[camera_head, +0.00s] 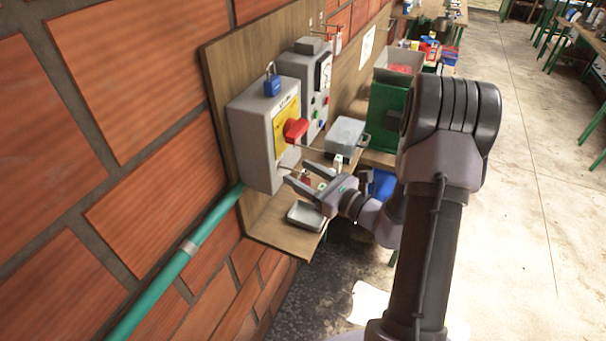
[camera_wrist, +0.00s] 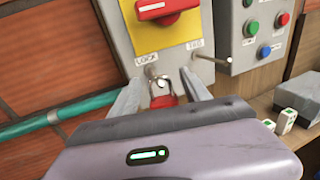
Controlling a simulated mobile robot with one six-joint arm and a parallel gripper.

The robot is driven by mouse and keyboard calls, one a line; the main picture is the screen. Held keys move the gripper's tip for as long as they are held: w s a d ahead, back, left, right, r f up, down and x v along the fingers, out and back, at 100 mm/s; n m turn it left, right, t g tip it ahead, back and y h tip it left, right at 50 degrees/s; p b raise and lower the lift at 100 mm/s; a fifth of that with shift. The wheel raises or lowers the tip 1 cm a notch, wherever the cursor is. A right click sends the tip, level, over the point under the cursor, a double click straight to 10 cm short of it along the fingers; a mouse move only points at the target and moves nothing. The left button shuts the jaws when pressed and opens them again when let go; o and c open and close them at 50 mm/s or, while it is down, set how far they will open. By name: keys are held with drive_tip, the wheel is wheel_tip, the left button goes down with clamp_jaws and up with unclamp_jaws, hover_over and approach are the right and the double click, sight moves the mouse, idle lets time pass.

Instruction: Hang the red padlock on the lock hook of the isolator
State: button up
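The isolator (camera_head: 252,147) is a grey wall box with a yellow plate and a red rotary handle (camera_head: 294,130). In the wrist view, the lock hook (camera_wrist: 151,72) sticks out below the "LOCK" label. The red padlock (camera_wrist: 166,99) is at this hook, its silver shackle at the hook's end and apparently around it. The lower padlock body is hidden behind my gripper's housing. My gripper (camera_head: 297,172) is just below and in front of the box. Its fingers stand apart on both sides of the padlock, with visible gaps in the wrist view.
A second thin hook (camera_wrist: 212,60) projects under the "TAG" label, close to the right finger. A blue padlock (camera_head: 272,85) sits on top of the isolator. A button box (camera_head: 308,85) stands beside it. A shelf below carries a grey tray (camera_head: 304,215) and small tagged items.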

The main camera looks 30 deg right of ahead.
drive_tip(key=b+v, duration=0.1)
drive_tip(key=v, duration=1.6)
drive_tip(key=s+a+f+n+g+y+b, duration=0.1)
drive_tip(key=a+f+n+g+y+b, duration=0.15)
drive_tip(key=a+n+g+b, duration=0.45)
drive_tip(key=s+a+f+n+g+y+b, duration=0.1)
drive_tip(key=a+f+n+g+y+b, duration=0.25)
drive_tip(key=a, duration=0.65)
drive_tip(key=s+a+f+n+h+b, duration=0.2)
drive_tip(key=n+h+b, duration=0.3)
drive_tip(key=n, duration=0.3)
drive_tip(key=s+a+f+n+h+b, duration=0.2)
drive_tip(key=s+a+n+h+b, duration=0.2)
drive_tip(key=n, duration=0.4)
drive_tip(key=shift+s+a+n+h+b, duration=0.3)
drive_tip(key=shift+h+b, duration=0.4)
drive_tip(key=shift+h, duration=0.3)
